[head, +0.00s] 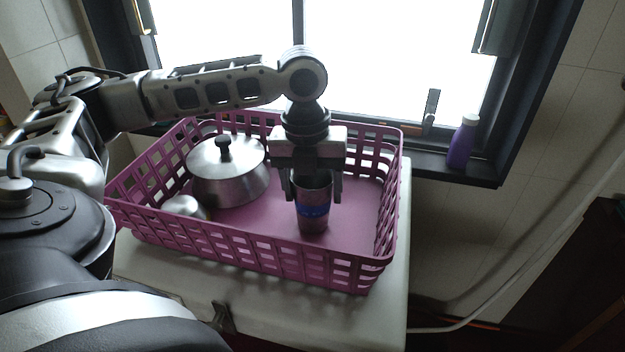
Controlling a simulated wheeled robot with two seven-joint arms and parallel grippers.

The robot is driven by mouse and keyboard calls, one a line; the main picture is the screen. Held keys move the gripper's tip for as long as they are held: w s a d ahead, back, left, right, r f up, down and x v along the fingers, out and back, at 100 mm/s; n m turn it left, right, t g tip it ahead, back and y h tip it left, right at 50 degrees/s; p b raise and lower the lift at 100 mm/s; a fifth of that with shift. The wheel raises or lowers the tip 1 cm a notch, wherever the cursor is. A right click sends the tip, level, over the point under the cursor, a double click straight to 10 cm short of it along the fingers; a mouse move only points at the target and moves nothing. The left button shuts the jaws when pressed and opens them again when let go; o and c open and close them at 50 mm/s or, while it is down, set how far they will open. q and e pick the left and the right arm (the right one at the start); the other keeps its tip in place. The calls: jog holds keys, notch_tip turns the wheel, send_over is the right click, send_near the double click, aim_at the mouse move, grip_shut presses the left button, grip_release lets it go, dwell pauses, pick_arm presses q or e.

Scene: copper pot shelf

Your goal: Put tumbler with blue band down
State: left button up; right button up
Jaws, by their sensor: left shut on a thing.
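The tumbler with the blue band (313,211) is a grey metal cup, upright inside the purple basket (250,254), right of its middle. My left gripper (314,190) points straight down with its fingers on either side of the tumbler's upper part and is shut on it. The tumbler's base is at or just above the basket floor; I cannot tell whether it touches. My right gripper is not in view.
In the basket, a lidded metal pot (228,172) stands at the left, with a small shiny metal thing (184,207) in front of it. The basket floor right of the tumbler is clear. A purple bottle (463,142) stands on the window sill. The white surface (385,312) supports the basket.

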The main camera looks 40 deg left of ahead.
pick_arm(q)
jog(key=o, duration=1)
jog(key=shift+f, duration=0.1)
jog(key=r, duration=1.2)
jog(key=shift+s+a+r, duration=0.15)
jog(key=shift+s+a, duration=0.1)
jog(key=shift+a, duration=0.1)
